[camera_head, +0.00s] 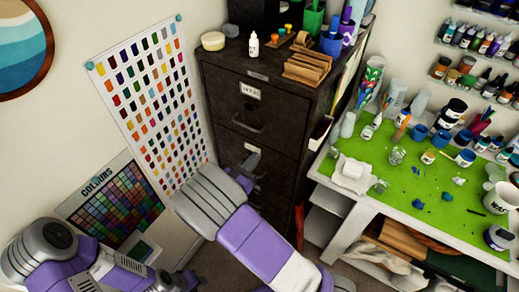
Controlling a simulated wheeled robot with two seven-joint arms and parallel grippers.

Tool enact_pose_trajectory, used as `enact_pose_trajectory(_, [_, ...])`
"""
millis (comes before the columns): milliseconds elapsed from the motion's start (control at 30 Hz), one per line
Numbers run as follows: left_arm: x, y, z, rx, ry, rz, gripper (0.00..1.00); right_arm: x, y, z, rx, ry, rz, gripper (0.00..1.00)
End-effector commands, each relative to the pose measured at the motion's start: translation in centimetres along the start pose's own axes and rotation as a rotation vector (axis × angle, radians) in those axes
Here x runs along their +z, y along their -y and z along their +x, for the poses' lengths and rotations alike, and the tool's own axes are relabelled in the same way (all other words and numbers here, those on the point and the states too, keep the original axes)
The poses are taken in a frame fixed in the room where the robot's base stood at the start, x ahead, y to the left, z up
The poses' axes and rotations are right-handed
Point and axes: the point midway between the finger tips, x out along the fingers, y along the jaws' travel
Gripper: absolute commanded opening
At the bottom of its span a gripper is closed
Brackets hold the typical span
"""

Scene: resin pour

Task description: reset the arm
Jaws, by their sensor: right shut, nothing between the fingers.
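My right arm (255,240) reaches in from the bottom and runs up and left in front of the filing cabinet. Its gripper (249,164) shows only as a small grey tip past the forearm, close to the cabinet's drawer fronts; it is shut and holds nothing. My left arm (100,262) is folded low at the bottom left, in front of the colour boards. The left gripper's fingers are not clear there, so I cannot tell its state.
The dark filing cabinet (257,110) carries cups, a white bottle (254,44) and wooden racks (308,65). A green-topped workbench (415,182), crowded with paint jars, brushes and a white mug (501,197), stands right. A swatch chart (150,100) hangs on the left wall.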

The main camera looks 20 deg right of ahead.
Motion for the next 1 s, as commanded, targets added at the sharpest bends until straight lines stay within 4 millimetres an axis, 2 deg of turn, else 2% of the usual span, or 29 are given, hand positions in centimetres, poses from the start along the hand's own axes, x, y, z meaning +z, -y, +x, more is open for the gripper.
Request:
enact_pose_trajectory(267, [0.0, 0.0, 0.0, 0.0, 0.0, 0.0, 0.37, 0.0, 0.1, -0.5, -0.001, 0.0, -0.001, 0.0])
enact_pose_trajectory(367, [0.0, 0.0, 0.1, 0.0, 0.0, 0.0, 0.37, -1.1, 0.5, -0.4, -0.018, -0.04, 0.002, 0.0])
enact_pose_trajectory(467, [0.0, 0.1, 0.2, 0.0, 0.0, 0.0, 0.37, -4.7, 2.1, -0.5, -0.076, -0.17, 0.015, 0.0])
enact_pose_trajectory(567, [0.0, 0.1, 0.3, 0.0, 0.0, 0.0, 0.37, -10.5, 4.9, -1.7, -0.187, -0.396, 0.054, 0.0])
enact_pose_trajectory(600, [0.0, 0.2, 0.5, 0.0, 0.0, 0.0, 0.37, -13.1, 6.3, -2.7, -0.249, -0.503, 0.079, 0.0])
enact_pose_trajectory(700, [0.0, 0.4, 0.9, 0.0, 0.0, 0.0, 0.37, -18.8, 10.5, -5.9, -0.459, -0.744, 0.153, 0.0])
enact_pose_trajectory(767, [-0.1, 0.5, 1.3, 0.0, 0.0, 0.0, 0.37, -21.8, 13.1, -8.5, -0.614, -0.876, 0.216, 0.0])
enact_pose_trajectory(833, [-0.1, 0.7, 1.7, 0.0, 0.0, 0.0, 0.37, -24.8, 15.4, -12.3, -0.819, -1.031, 0.321, 0.0])
enact_pose_trajectory(900, [-0.1, 0.8, 2.1, 0.0, 0.0, 0.0, 0.37, -26.9, 16.5, -16.2, -1.033, -1.161, 0.461, 0.0])
enact_pose_trajectory(1000, [-0.1, 1.0, 2.7, 0.0, 0.0, 0.0, 0.37, -28.8, 16.1, -20.8, -1.333, -1.283, 0.707, 0.0])
